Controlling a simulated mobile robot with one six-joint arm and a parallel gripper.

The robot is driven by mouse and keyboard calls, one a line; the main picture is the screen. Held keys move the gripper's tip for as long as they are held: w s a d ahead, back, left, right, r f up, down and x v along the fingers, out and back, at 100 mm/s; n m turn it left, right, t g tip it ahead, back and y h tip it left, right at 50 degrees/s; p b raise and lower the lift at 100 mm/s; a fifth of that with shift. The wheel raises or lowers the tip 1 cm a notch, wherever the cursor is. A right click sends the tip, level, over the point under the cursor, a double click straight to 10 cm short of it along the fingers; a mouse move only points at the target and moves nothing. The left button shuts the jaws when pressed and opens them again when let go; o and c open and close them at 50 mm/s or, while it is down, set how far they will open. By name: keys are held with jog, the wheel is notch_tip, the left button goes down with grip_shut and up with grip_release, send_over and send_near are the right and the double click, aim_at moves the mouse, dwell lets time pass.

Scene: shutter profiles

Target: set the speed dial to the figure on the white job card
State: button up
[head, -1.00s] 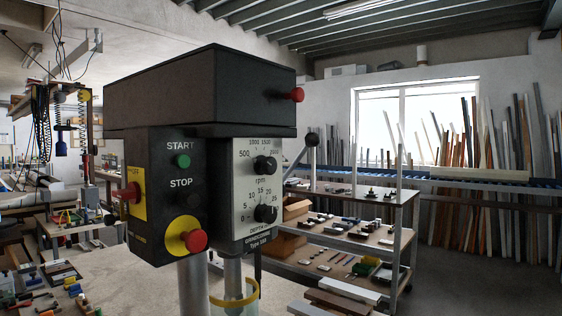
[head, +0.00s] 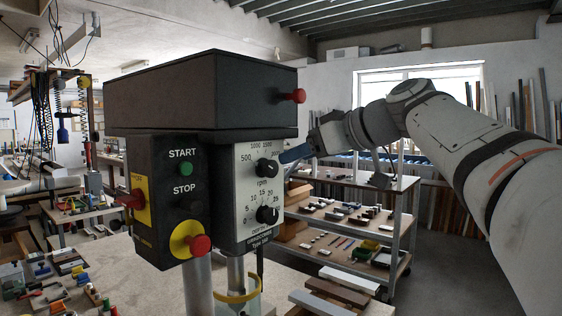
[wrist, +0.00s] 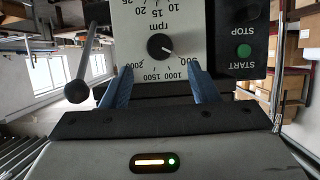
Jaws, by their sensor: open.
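The speed dial (head: 267,168) is a black knob marked rpm on the white panel of the dark drill head. In the wrist view the dial (wrist: 160,46) appears upside down, with figures 500, 1000, 1500 and 2000 around it. Its pale pointer mark seems to point toward the 500 side. My gripper (wrist: 160,72) is open, its two blue fingers on either side of the dial, apart from it. In the head view my gripper (head: 294,153) is just right of the panel. I see no white job card in these frames.
A second knob (head: 268,214), for depth, sits below the speed dial. The green start button (head: 185,168) and a red stop knob (head: 200,244) are on the left face. A lever with a round black knob (wrist: 77,91) stands beside the panel. A shelf trolley (head: 350,205) is behind.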

aim_at(273, 166)
jog(key=p+x, duration=0.1)
jog(key=x, duration=0.6)
jog(key=shift+f, duration=0.1)
jog(key=shift+c, duration=0.4)
